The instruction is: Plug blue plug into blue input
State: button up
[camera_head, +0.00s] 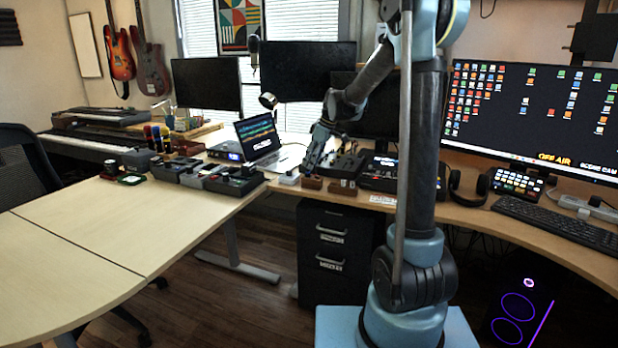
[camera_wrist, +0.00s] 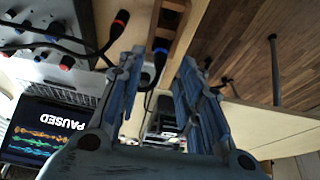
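The blue plug (camera_wrist: 160,50) shows in the wrist view as a black plug with a blue band, by a wooden holder (camera_wrist: 172,25). My gripper (camera_wrist: 162,60) is open, with one finger on each side of the blue plug in the picture. I cannot tell how far the plug is from the fingers, and I see no contact. In the head view my gripper (camera_head: 318,150) is low over the desk by the wooden blocks. A grey box (camera_wrist: 70,15) with blue and red fittings is at the wrist view's upper left. I cannot tell which fitting is the blue input.
A red-banded plug (camera_wrist: 121,18) is near the blue one, and black cables cross the grey box. A laptop (camera_head: 258,136) stands on the desk behind my gripper. Black devices (camera_head: 378,172) lie to its right. The left tabletop (camera_head: 130,225) is largely clear.

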aim_at(308, 173)
jog(key=x, duration=0.4)
jog(key=shift+a, duration=0.1)
grip_shut()
